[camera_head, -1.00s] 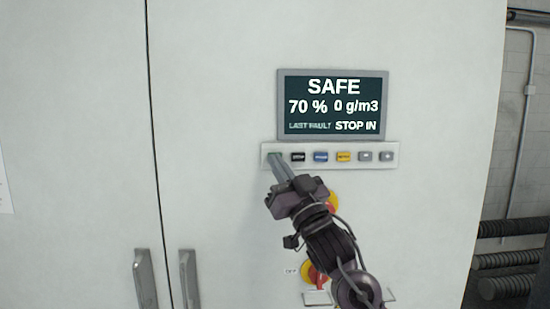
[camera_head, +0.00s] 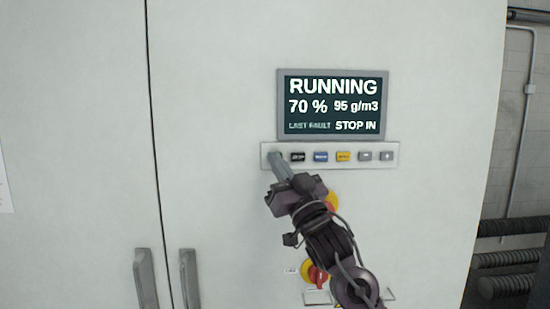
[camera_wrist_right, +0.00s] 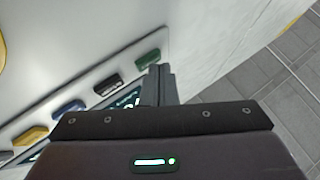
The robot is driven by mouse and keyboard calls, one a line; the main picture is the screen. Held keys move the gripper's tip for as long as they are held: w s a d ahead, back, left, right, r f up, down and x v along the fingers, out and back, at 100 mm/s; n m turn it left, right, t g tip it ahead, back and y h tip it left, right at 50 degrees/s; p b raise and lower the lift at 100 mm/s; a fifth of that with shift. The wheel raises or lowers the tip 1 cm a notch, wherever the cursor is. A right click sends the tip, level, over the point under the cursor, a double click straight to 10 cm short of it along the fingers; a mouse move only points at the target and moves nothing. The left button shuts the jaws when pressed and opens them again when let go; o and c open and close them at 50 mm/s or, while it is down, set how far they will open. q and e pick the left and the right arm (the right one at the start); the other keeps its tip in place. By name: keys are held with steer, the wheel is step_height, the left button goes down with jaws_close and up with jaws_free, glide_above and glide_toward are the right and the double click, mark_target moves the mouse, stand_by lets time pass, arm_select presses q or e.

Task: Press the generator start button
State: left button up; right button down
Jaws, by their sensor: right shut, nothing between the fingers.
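The green start button (camera_wrist_right: 147,57) is at the end of the button strip (camera_head: 379,145), beside my right fingertips in the right wrist view. In the head view my fingers cover it. My right gripper (camera_head: 275,160) is shut and empty, its tips at the strip's left end; its fingers also show in the right wrist view (camera_wrist_right: 160,72). Whether the tips touch the button I cannot tell. The display (camera_head: 333,122) above reads RUNNING, 70 %, 95 g/m3 and LAST FAULT STOP IN. My left gripper is not in view.
To the right of my fingers are a black button (camera_head: 298,157), a blue one (camera_head: 321,157), a yellow one (camera_head: 344,157) and two grey ones. Red-and-yellow rotary switches (camera_head: 318,275) sit below, partly behind my arm. Two door handles (camera_head: 189,280) are at lower left.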

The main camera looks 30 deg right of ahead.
stand_by(0.6)
steer(key=shift+s+a, duration=0.4)
steer(key=shift+s, duration=0.15)
steer(key=s, duration=0.1)
steer(key=s+a, duration=0.1)
steer(key=s, duration=0.1)
steer(key=s+a+b, duration=0.1)
steer(key=shift+s+a, duration=0.15)
steer(key=shift+a, duration=0.1)
stand_by(0.8)
